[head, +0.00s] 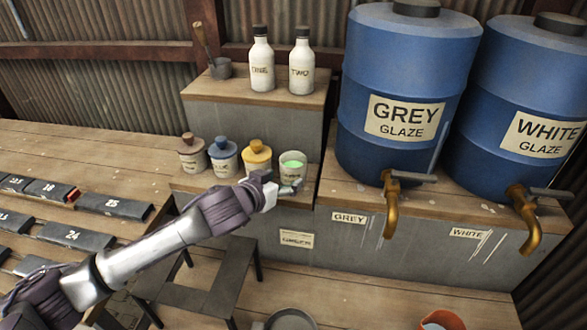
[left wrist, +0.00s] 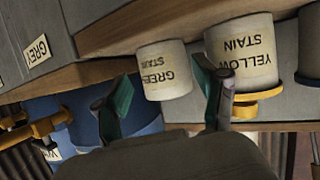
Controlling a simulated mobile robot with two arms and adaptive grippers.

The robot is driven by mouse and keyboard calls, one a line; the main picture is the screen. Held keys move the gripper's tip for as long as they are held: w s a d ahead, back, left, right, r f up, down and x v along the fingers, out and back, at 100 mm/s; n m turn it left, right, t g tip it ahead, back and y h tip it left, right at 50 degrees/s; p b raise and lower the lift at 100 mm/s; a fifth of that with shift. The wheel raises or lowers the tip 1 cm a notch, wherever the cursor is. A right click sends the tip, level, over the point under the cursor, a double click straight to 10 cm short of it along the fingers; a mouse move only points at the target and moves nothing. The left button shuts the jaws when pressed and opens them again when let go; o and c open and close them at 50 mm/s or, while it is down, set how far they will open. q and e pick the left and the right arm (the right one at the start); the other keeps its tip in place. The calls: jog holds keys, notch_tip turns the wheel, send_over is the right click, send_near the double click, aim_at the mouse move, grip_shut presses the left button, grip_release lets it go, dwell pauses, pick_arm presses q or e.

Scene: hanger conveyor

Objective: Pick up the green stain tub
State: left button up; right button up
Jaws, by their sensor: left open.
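The green stain tub (head: 292,167) is a small white pot with green showing in its open top. It stands at the right end of a row of tubs on the wooden shelf. My left gripper (head: 283,188) is at the shelf's front edge, close in front of the tub. In the left wrist view the green stain tub (left wrist: 164,70) shows its label, and my left gripper (left wrist: 160,100) is open with its fingers to either side of the tub's lower part in the picture. I cannot tell whether a finger touches it. My right gripper is not in view.
The yellow stain tub (head: 257,157) stands just left of the green one, with a blue-lidded tub (head: 223,157) and a brown-lidded tub (head: 191,153) beyond. Two bottles stand on the step above. Blue glaze barrels (head: 405,90) with taps stand to the right. A dark stool (head: 205,262) is below.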

aim_at(287, 176)
pick_arm(q)
jog(key=shift+w+d+f, duration=0.1)
jog(key=shift+w+d, duration=0.15)
jog(key=shift+w, duration=0.3)
jog(key=p+x, duration=0.1)
jog(key=x, duration=0.3)
jog(key=shift+w+d+p, duration=0.15)
jog(key=shift+w+p, duration=0.05)
jog(key=shift+p, duration=0.1)
jog(key=shift+w+d, duration=0.15)
jog(key=shift+w, duration=0.1)
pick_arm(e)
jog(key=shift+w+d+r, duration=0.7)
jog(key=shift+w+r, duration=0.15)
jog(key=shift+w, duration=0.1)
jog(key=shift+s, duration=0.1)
pick_arm(q)
jog(key=shift+c, duration=1.2)
jog(key=c, duration=0.7)
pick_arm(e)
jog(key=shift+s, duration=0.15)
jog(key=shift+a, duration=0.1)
